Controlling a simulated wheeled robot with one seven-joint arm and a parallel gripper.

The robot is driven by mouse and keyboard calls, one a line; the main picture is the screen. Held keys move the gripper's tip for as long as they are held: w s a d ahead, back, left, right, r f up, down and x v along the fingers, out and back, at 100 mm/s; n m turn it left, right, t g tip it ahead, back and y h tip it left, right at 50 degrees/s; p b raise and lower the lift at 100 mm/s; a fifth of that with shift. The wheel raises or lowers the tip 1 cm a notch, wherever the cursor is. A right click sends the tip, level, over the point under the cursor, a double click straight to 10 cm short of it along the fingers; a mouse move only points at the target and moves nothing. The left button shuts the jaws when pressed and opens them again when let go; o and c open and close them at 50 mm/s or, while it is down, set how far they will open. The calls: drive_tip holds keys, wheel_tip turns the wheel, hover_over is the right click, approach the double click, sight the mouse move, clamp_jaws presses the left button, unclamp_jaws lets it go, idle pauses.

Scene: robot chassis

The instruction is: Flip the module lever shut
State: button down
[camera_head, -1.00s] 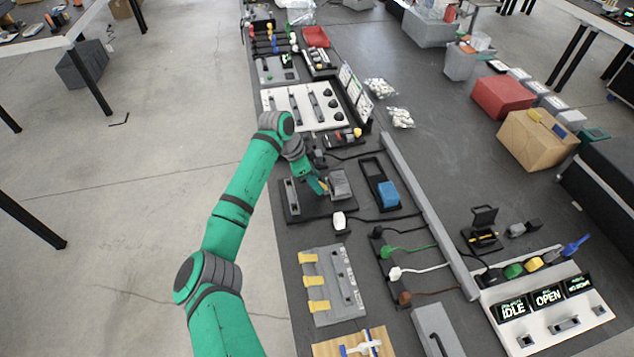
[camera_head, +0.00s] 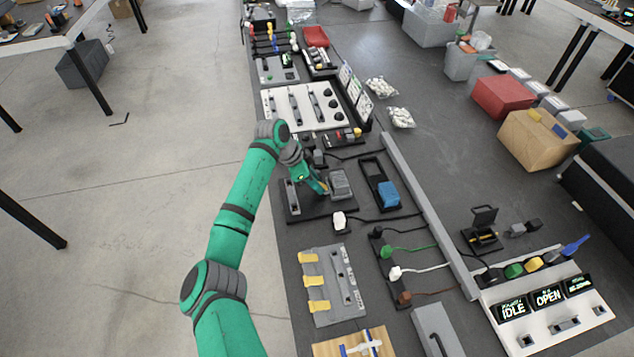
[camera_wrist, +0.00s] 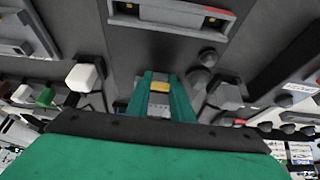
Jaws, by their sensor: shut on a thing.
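The module is a grey block (camera_head: 341,183) on a black base plate (camera_head: 310,214), with a yellow lever tip (camera_head: 325,187) at its left side in the head view. My gripper (camera_head: 319,186) reaches down beside the block, its green fingers at the lever. In the wrist view, the yellow lever tip (camera_wrist: 160,86) sits between the two fingers of my gripper (camera_wrist: 160,80), which are closed on it. A light grey surface shows between the fingers below it. The fingers and palm hide most of the block there, and the lever's exact angle is hard to tell.
A grey slotted rail (camera_head: 292,196) stands on the same plate, left of my gripper. A white plug (camera_head: 339,220) is just in front. A black tray with a blue block (camera_head: 388,194) is to the right. A panel with yellow tabs (camera_head: 333,285) lies nearer.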

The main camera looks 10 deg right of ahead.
drive_tip(key=shift+a+f+h, duration=0.25)
drive_tip(key=shift+f+h, duration=0.1)
drive_tip(key=shift+h, duration=0.65)
drive_tip(key=shift+a+f+h, duration=0.2)
drive_tip(key=shift+f+h, duration=0.15)
drive_tip(key=shift+h, duration=0.65)
drive_tip(key=c, duration=1.6)
unclamp_jaws()
drive_tip(key=shift+o, duration=0.2)
drive_tip(key=shift+a, duration=0.1)
drive_tip(key=v, duration=1)
drive_tip(key=shift+a+r, duration=0.25)
drive_tip(key=shift+r, duration=0.05)
